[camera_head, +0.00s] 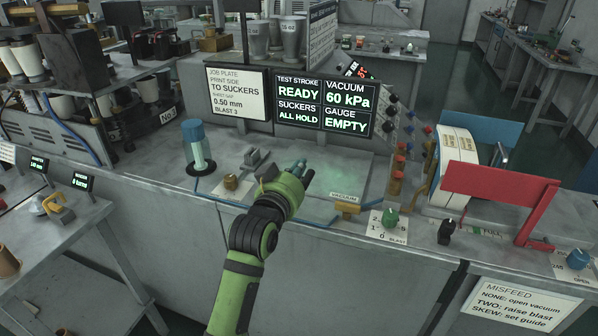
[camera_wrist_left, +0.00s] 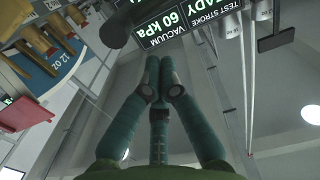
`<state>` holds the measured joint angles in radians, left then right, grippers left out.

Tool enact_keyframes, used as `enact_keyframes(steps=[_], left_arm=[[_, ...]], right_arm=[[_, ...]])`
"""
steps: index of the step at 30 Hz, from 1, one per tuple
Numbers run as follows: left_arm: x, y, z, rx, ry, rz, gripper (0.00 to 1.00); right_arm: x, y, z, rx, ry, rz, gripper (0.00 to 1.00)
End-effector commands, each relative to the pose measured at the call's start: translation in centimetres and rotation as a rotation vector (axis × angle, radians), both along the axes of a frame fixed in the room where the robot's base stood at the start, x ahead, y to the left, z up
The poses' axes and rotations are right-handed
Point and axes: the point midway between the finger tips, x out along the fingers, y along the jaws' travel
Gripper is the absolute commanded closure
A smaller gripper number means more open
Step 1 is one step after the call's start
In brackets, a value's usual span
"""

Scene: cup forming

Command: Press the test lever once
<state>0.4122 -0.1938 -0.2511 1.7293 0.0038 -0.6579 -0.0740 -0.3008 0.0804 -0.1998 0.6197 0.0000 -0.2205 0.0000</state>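My left arm comes in from the bottom middle of the head view. Its green gripper (camera_head: 296,168) is over the grey bench top, in front of the status display (camera_head: 321,102), which reads TEST STROKE READY. In the left wrist view the teal fingers (camera_wrist_left: 162,78) have their tips together with nothing visible between them. A small grey lever-like fitting (camera_head: 255,158) stands just left of the gripper, with a brass block (camera_head: 231,182) in front of it. I see no label naming the test lever, so I cannot tell whether this fitting is it. My right gripper is not in view.
A blue-capped clear cylinder (camera_head: 197,148) stands left of the fittings. A brass VACUUM block (camera_head: 346,206) and a green blast knob (camera_head: 390,217) sit to the right. A red frame (camera_head: 500,182) stands farther right. The bench top right of the gripper is partly clear.

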Motion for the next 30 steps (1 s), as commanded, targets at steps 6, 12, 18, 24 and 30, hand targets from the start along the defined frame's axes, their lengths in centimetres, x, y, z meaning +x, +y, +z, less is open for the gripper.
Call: enact_keyframes(steps=[6, 12, 18, 24, 30], left_arm=[[0.3, -0.1, -1.9, -0.001, -0.002, -0.001, 1.0], [0.3, -0.1, -2.2, -0.001, -0.003, -0.001, 1.0], [0.3, -0.1, -2.3, 0.006, -0.004, 0.0, 1.0], [0.4, 0.2, -5.1, 0.255, -0.08, -0.002, 1.0], [0.5, 0.3, -7.0, 0.445, -0.143, -0.002, 1.0]], right_arm=[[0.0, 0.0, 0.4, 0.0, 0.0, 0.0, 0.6], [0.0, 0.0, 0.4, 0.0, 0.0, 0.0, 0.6], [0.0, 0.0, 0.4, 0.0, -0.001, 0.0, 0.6], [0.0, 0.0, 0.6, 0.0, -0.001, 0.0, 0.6], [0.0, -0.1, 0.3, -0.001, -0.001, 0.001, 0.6]])
